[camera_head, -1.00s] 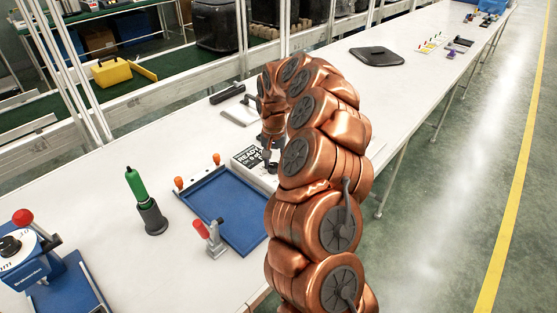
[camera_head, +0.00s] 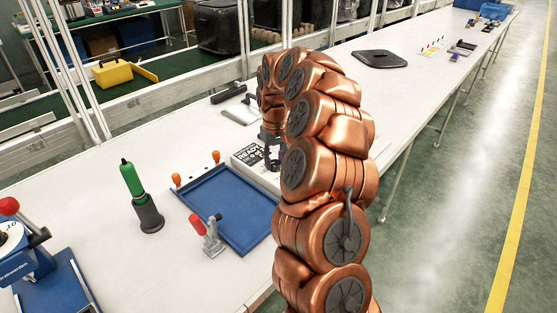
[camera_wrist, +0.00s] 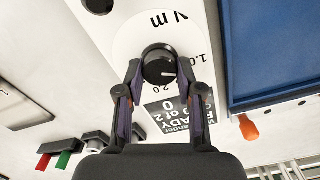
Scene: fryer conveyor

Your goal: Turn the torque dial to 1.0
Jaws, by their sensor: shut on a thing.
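The torque dial (camera_wrist: 157,62) is a round black knob on a white round face on the box. The face (camera_wrist: 185,30) is marked "N m", with "1.0" to the right of the knob and "2.0" below it. My gripper (camera_wrist: 160,72) is shut on the knob, one finger on each side. In the head view my gripper (camera_head: 273,152) is at the white box (camera_head: 246,158), where my arm hides the dial.
A blue tray (camera_head: 240,231) with orange knobs lies beside the box. A red-handled clamp (camera_head: 207,236) and a green-handled tool (camera_head: 133,181) stand nearby. A black READY display (camera_wrist: 180,120) sits beside the dial. Red and green buttons (camera_wrist: 55,160) are at the wrist view's lower left.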

